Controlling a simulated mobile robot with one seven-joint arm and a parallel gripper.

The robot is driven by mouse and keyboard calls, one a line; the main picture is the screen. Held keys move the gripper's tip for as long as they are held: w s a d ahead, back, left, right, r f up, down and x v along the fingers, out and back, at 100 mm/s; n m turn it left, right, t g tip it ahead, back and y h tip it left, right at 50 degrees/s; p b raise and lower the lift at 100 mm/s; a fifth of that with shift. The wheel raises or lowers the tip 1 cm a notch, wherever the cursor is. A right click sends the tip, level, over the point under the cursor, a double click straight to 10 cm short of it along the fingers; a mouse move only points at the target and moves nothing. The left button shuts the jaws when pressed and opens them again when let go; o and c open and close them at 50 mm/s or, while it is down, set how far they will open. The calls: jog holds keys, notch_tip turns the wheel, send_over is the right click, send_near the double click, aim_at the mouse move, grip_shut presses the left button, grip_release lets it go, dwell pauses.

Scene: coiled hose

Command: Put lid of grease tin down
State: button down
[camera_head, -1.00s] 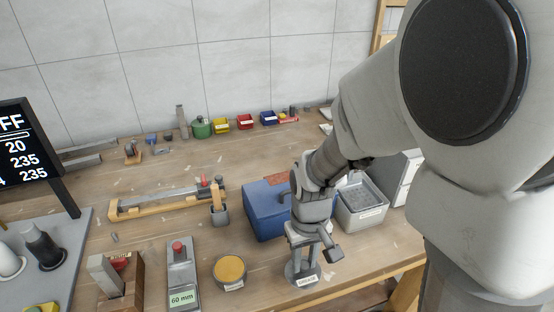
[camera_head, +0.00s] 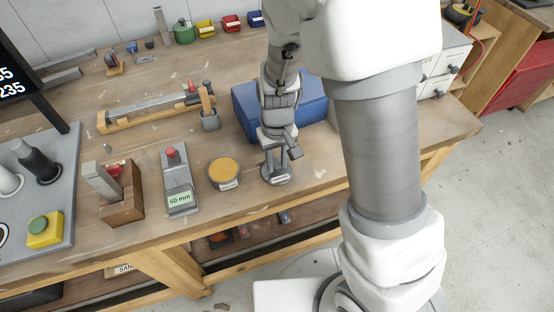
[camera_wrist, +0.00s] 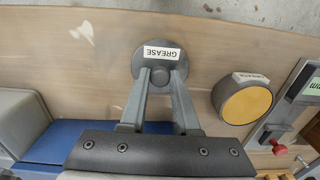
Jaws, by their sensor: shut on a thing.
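The grease tin (camera_head: 224,169) stands open on the workbench, with yellow-orange grease showing; it is also at the right in the wrist view (camera_wrist: 245,103). Its lid (camera_head: 277,179) is a round grey disc with a small knob and a white "GREASE" label, seen top centre in the wrist view (camera_wrist: 141,66). My gripper (camera_wrist: 160,84) points down and is shut on the lid's knob. The lid is level, to the right of the tin in the head view and apart from it. It is on or just above the bench top; I cannot tell which.
A blue box (camera_head: 315,104) stands close behind my gripper. A gauge reading 60 mm (camera_head: 179,185) and a wooden block holder (camera_head: 124,196) are left of the tin. The bench's front edge is near. Bare wood lies right of the lid.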

jog(key=shift+f, duration=0.2)
jog(key=c, duration=0.6)
grip_release()
jog(key=shift+c, duration=0.2)
jog(key=shift+r, duration=0.15)
notch_tip(320, 180, up, 12)
jog(key=p, duration=0.2)
notch_tip(320, 180, up, 10)
jog(key=m+t+y, duration=0.1)
jog(key=m+t, duration=0.1)
jog(key=t, duration=0.1)
send_over(278, 164)
jog(key=s+d, duration=0.5)
jog(key=d, duration=0.1)
jog(key=s+d+r+m+t+h, duration=0.1)
jog(key=s+d+r+t, duration=0.1)
jog(key=s+d+r, duration=0.2)
jog(key=s+r, duration=0.1)
jog(key=s, duration=0.2)
jog(key=shift+s+d+r+t, duration=0.2)
jog(key=shift+s+r+t, duration=0.05)
jog(key=shift+r+t, duration=0.05)
